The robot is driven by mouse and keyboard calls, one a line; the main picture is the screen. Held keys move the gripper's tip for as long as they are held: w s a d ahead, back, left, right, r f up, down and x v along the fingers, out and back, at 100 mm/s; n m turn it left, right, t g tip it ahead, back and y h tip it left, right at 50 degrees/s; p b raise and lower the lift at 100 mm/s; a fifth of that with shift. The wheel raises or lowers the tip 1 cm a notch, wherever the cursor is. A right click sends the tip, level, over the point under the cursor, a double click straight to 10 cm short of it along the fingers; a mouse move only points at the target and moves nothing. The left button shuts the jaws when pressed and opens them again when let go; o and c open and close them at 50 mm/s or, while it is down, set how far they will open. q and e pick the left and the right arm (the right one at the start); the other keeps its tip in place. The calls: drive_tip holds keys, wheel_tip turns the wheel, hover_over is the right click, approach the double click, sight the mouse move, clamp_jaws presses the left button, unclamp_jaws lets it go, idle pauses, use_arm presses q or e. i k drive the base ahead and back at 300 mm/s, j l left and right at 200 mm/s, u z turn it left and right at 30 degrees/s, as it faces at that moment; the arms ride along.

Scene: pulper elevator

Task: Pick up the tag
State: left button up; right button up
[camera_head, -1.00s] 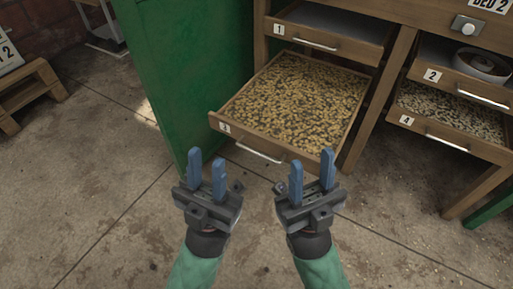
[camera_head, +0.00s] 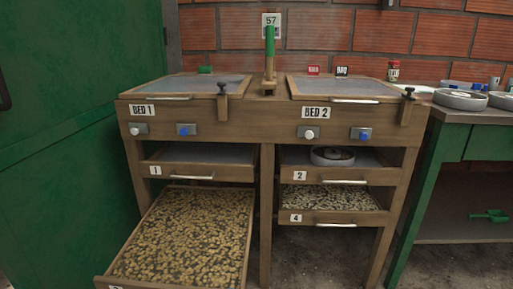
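Two small tag-like cards stand at the back of the cabinet top, behind the Bed 2 lid: a red card (camera_head: 313,70) and a black-and-white card (camera_head: 341,71). Their lettering is too small to read surely. A white plate marked 57 (camera_head: 271,19) is on the brick wall behind a green-handled upright lever (camera_head: 270,50). I cannot tell which of these is the tag. Neither of my grippers is in view.
The wooden cabinet (camera_head: 265,116) has several drawers. A drawer full of beans (camera_head: 185,240) sticks out at lower left. A green cabinet (camera_head: 70,120) stands left. A workbench (camera_head: 455,115) with round dishes (camera_head: 461,99) and a can (camera_head: 393,71) are right.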

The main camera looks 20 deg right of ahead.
sight(313, 69)
drive_tip(key=z, duration=1.15)
